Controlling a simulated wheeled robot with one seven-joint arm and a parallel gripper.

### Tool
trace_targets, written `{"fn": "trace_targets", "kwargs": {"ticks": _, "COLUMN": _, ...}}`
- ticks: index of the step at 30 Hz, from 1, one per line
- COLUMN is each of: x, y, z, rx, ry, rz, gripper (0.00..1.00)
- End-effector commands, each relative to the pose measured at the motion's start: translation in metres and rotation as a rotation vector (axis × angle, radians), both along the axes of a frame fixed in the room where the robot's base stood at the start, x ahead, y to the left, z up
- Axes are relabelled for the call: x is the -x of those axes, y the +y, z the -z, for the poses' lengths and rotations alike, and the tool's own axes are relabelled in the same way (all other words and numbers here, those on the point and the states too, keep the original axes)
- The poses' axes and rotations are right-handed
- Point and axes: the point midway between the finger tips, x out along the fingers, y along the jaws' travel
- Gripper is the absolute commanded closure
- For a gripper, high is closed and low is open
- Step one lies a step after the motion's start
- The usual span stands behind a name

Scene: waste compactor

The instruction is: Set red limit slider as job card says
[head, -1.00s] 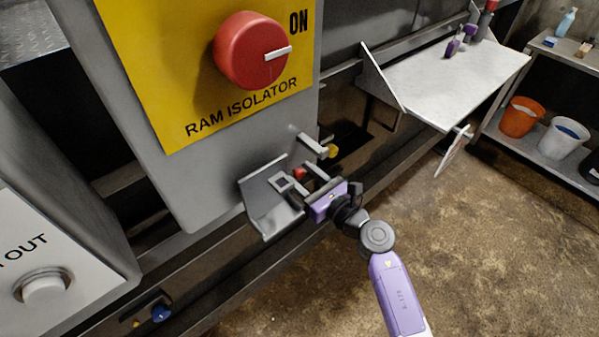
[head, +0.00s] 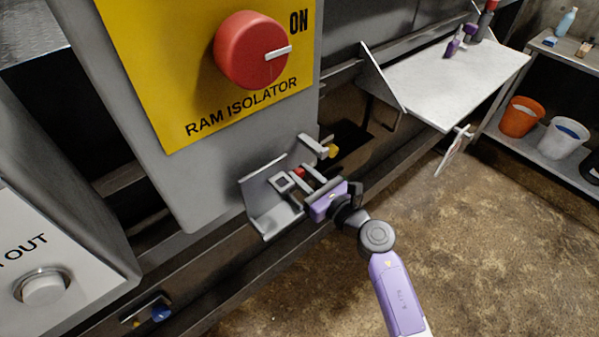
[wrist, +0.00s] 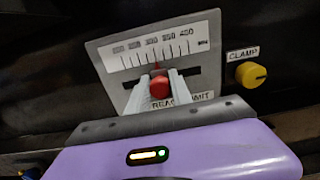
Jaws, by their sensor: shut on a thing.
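The red limit slider (wrist: 160,87) is a small red knob in a dark horizontal slot on a grey scale plate (wrist: 205,35). My gripper (wrist: 160,84) is shut on it, one pale finger on each side. A thin red pointer rises from the knob to the middle ticks of the scale. The scale numbers are too blurred to read surely. The label below is partly hidden by the fingers. In the head view my gripper (head: 303,178) reaches to the red knob, beside a bent grey bracket (head: 262,200). I cannot make out a readable job card.
A yellow clamp knob (wrist: 250,74) is right of the scale. Above is the red ram isolator knob (head: 252,50), pointing to ON. The floor at lower right is clear.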

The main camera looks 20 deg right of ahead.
Motion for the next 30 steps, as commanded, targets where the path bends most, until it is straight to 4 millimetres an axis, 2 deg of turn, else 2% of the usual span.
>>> {"fn": "trace_targets", "kwargs": {"ticks": 23, "x": 0.000, "y": -0.001, "z": 0.000, "rx": 0.000, "ry": 0.000, "rz": 0.001, "gripper": 1.00}}
{"fn": "trace_targets", "kwargs": {"ticks": 26, "x": -0.002, "y": -0.008, "z": 0.000, "rx": 0.000, "ry": -0.001, "rz": 0.004, "gripper": 1.00}}
{"fn": "trace_targets", "kwargs": {"ticks": 30, "x": -0.011, "y": -0.033, "z": 0.001, "rx": 0.000, "ry": -0.002, "rz": 0.005, "gripper": 1.00}}
